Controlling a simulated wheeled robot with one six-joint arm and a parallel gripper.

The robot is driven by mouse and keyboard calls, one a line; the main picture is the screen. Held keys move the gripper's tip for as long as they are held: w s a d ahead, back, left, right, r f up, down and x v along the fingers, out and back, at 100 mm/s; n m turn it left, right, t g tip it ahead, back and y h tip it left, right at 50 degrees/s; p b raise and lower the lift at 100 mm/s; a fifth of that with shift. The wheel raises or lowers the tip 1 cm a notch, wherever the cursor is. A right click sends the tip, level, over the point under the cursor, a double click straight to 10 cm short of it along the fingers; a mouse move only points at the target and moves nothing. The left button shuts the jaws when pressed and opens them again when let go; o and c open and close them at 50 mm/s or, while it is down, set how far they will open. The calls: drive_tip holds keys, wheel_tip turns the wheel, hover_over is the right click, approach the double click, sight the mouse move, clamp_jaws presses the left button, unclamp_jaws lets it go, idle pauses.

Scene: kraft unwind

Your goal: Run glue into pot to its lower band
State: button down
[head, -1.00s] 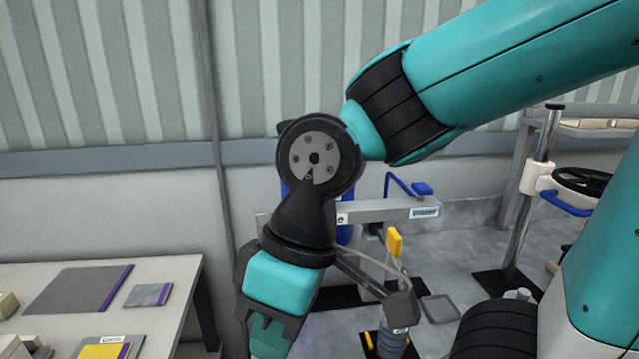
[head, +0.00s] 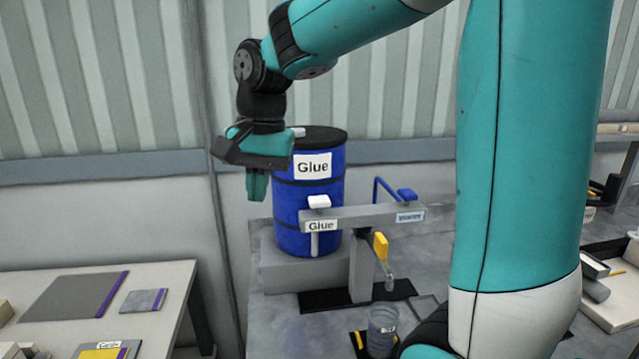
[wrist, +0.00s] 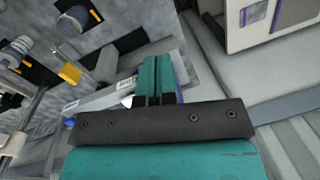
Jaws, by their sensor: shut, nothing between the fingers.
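A blue drum (head: 334,190) labelled Glue stands on a grey block behind a grey bar (head: 350,216). The bar's left end carries a Glue label and a white handle (head: 319,202); a blue handle (head: 406,194) stands toward its right end. A yellow handle (head: 380,245) hangs below the bar near a small spout. My gripper (head: 257,188) is shut and empty, pointing down left of the drum. Its closed fingers also show in the wrist view (wrist: 157,75).
A table (head: 165,285) with flat sheets and a yellow pad (head: 100,352) stands at the left. Bare floor lies between table and stand. A grey tray (head: 610,310) and shelf stand at the right, beyond my arm.

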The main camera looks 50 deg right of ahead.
drive_tip(key=w+d+r+m+h, duration=0.1)
drive_tip(key=w+d+r+m, duration=0.1)
drive_tip(key=d+m, duration=0.35)
drive_tip(key=w+d+r+m, duration=0.2)
drive_tip(key=d+m, duration=0.2)
drive_tip(key=d, duration=0.2)
wheel_tip(320, 180, up, 2)
drive_tip(key=r+m+p, duration=0.1)
drive_tip(key=m, duration=0.5)
hover_over(320, 199)
drive_tip(key=shift+s+f+g, duration=0.15)
drive_tip(key=shift+f+g, duration=0.1)
drive_tip(key=shift+g, duration=0.15)
drive_tip(key=shift+f, duration=0.15)
wheel_tip(320, 199, down, 14)
drive_tip(key=p, duration=0.4)
drive_tip(key=shift+r, duration=0.2)
drive_tip(key=shift+f, duration=0.1)
